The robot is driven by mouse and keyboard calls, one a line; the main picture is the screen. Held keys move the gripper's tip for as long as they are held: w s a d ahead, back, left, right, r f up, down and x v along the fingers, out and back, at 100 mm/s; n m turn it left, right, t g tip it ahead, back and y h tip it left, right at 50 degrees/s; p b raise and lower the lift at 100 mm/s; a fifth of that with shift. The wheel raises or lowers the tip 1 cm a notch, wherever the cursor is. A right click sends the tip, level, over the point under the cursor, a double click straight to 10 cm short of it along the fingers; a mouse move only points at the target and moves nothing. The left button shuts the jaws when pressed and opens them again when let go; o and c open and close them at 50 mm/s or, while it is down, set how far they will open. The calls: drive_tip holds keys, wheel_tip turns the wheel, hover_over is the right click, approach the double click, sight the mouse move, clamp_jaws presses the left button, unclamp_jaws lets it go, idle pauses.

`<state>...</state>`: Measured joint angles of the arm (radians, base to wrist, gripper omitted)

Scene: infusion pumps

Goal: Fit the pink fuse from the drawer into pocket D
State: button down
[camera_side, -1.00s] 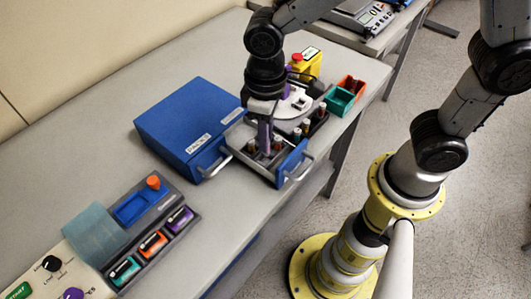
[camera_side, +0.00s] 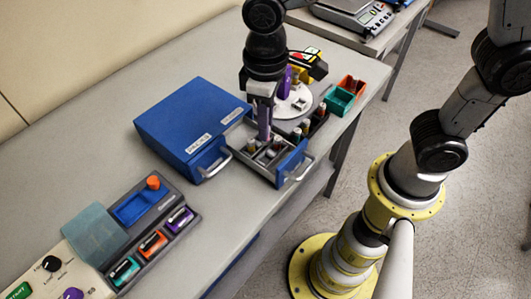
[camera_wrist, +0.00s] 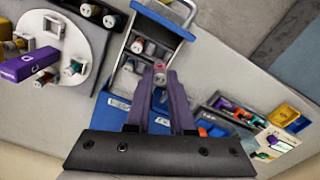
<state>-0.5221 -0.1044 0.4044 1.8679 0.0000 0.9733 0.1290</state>
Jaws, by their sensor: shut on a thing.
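My gripper (camera_side: 264,137) is over the open drawer (camera_side: 292,160) in the side view, its fingers pointing down. In the wrist view my gripper (camera_wrist: 160,88) is shut on a small fuse with a pinkish end (camera_wrist: 160,68). The drawer (camera_wrist: 166,19) lies behind it with several other fuses in its compartments. I cannot tell whether the held fuse is fully clear of its compartment.
The blue cabinet (camera_side: 185,112) stands beside the drawer, whose handle sticks out. A white turntable (camera_side: 298,103) with several items and a teal bin (camera_side: 339,101) are behind. A control panel (camera_side: 50,268) is at the front left. The table between cabinet and pocket block is clear.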

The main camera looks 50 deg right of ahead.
drive_tip(key=shift+d+r, duration=0.1)
drive_tip(key=shift+d, duration=0.05)
drive_tip(key=w+d+m, duration=0.2)
drive_tip(key=d+m, duration=0.1)
drive_tip(key=d, duration=0.7)
drive_tip(key=w+d+m, duration=0.2)
drive_tip(key=d+m, duration=0.1)
drive_tip(key=d, duration=0.6)
drive_tip(key=shift+w+f, duration=0.15)
drive_tip(key=shift+f, duration=2.1)
drive_tip(key=shift+f, duration=1.1)
drive_tip(key=c, duration=1.1)
unclamp_jaws()
drive_tip(key=shift+r, duration=0.2)
